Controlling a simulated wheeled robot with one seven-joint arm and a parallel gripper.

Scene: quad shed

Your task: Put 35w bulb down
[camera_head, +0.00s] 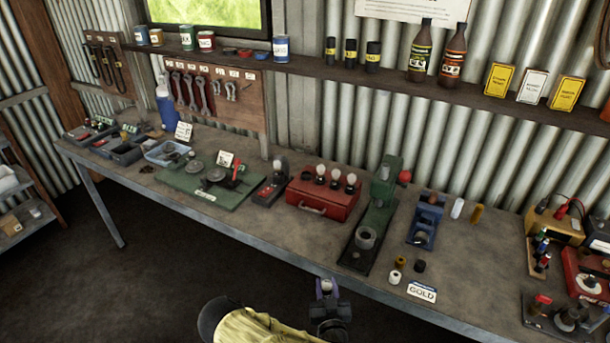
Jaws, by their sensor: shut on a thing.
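My gripper (326,288) is at the bottom middle, in front of the bench's front edge. Its purple-tipped fingers are shut on a small pale thing, which fits the 35w bulb (326,284); the fingers hide most of it and no marking is readable. A red box (322,201) on the bench carries several white bulbs on its top, beyond my gripper. Another white bulb (281,164) stands on a dark tester block (270,190) left of the red box.
The grey bench (400,300) runs across the view. A green press (377,205) stands right of the red box. A GOLD card (422,292) and small cylinders lie near the front edge. Bare bench shows before the red box.

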